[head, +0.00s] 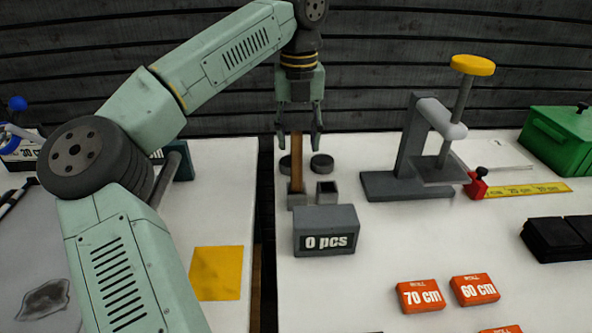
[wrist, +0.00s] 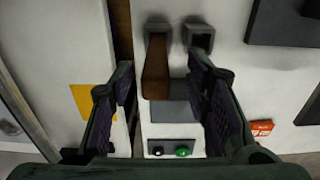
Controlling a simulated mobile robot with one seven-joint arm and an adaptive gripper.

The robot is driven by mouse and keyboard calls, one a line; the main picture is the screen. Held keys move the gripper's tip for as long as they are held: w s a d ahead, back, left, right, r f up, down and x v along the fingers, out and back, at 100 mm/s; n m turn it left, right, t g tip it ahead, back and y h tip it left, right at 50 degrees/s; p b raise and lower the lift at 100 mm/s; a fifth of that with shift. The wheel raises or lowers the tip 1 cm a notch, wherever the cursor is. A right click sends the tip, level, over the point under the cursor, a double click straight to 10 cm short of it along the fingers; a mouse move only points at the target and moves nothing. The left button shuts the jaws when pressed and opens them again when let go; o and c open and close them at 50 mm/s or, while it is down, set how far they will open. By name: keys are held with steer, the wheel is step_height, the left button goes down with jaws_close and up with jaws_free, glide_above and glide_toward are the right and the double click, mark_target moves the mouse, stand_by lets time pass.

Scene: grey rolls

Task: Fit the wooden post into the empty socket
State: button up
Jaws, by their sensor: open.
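The brown wooden post (head: 297,161) stands roughly upright in the left of two small grey sockets (head: 298,200). It also shows in the wrist view (wrist: 156,72), seen from above. The empty socket (head: 327,194) is just to its right, with a dark square opening; the wrist view shows it too (wrist: 200,36). My gripper (head: 300,143) is open above the sockets, pointing down. In the head view its fingers are on either side of the post's upper end. The wrist view shows the post between the fingers, with gaps on both sides and nothing held.
A grey "0 pcs" box (head: 325,246) stands in front of the sockets. Two dark round pieces (head: 321,164) lie behind them. A grey press (head: 392,186) with a yellow knob is to the right. Orange boxes (head: 420,296) lie at the front; the white table between is clear.

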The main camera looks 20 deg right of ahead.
mark_target(296, 157)
steer(key=f+p, duration=0.1)
steer(key=f, duration=0.4)
steer(key=shift+a+f, duration=0.1)
steer(key=shift+a, duration=0.1)
jaws_close()
stand_by(0.3)
